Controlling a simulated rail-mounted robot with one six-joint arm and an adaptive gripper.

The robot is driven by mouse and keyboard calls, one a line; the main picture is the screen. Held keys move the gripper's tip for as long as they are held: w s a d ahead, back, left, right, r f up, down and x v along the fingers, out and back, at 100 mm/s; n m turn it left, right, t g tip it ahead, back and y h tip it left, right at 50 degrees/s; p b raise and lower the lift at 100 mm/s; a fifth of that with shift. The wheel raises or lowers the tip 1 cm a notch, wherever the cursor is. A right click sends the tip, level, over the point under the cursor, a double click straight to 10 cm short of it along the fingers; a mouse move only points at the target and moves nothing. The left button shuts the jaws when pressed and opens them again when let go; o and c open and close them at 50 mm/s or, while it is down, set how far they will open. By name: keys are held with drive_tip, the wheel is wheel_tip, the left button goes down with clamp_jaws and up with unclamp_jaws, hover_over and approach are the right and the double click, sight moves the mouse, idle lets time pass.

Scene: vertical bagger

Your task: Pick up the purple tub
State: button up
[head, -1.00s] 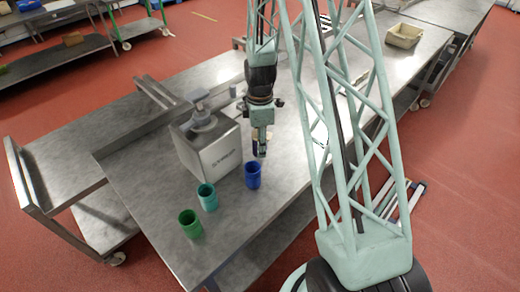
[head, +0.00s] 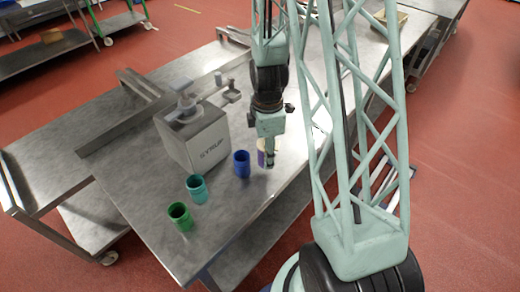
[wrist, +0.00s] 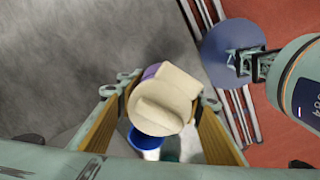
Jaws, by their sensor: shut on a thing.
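The purple tub (wrist: 151,71), with a cream top (wrist: 163,100), sits between the fingers of my gripper (wrist: 160,115) in the wrist view. My gripper is shut on it, with one yellow-padded finger on each side. In the head view the tub (head: 262,157) shows partly behind the fingertips of my gripper (head: 267,160), to the right of the blue cup. The gripper points down over the steel table. I cannot tell whether the tub's base touches the table.
A blue cup (head: 241,164), a teal cup (head: 196,189) and a green cup (head: 180,217) stand in a row on the steel table (head: 235,215). A steel syrup box (head: 192,140) stands behind them. The table's front right edge is close to the gripper.

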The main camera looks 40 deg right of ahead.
drive_tip(key=shift+s+a+r, duration=0.1)
drive_tip(key=shift+s+r, duration=0.05)
drive_tip(key=shift+s, duration=0.9)
